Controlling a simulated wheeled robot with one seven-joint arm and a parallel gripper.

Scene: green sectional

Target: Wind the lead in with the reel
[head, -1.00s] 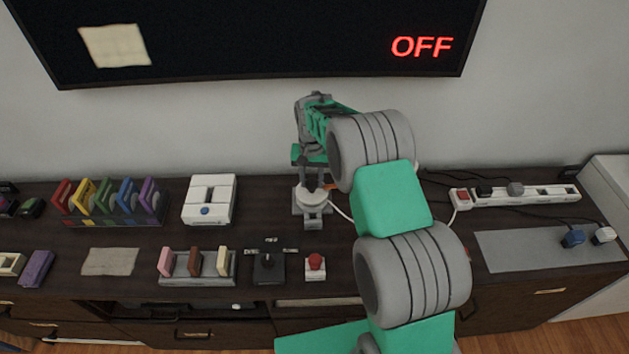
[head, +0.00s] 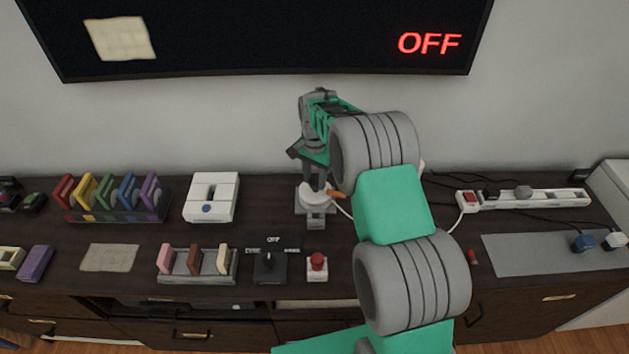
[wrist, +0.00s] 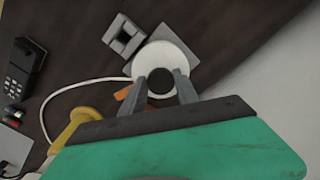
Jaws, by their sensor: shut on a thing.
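The reel (head: 309,200) is a white round drum on a grey base near the wall, left of my arm. The wrist view shows its white disc (wrist: 172,58) from above, with a dark round knob (wrist: 160,83) and an orange piece beside it. My gripper (head: 317,186) points down over the reel. In the wrist view its two fingers (wrist: 161,88) stand either side of the knob, shut on it. The white lead (wrist: 88,84) leaves the reel in a curve. In the head view it passes behind my arm and shows again (head: 458,222) near the power strip.
The white power strip (head: 535,198) with plugs lies at the right, behind a grey mat (head: 520,257). A red button (head: 317,263) and a dark dial box (head: 270,266) stand in front of the reel. A white box (head: 211,200) is to its left. The screen hangs above.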

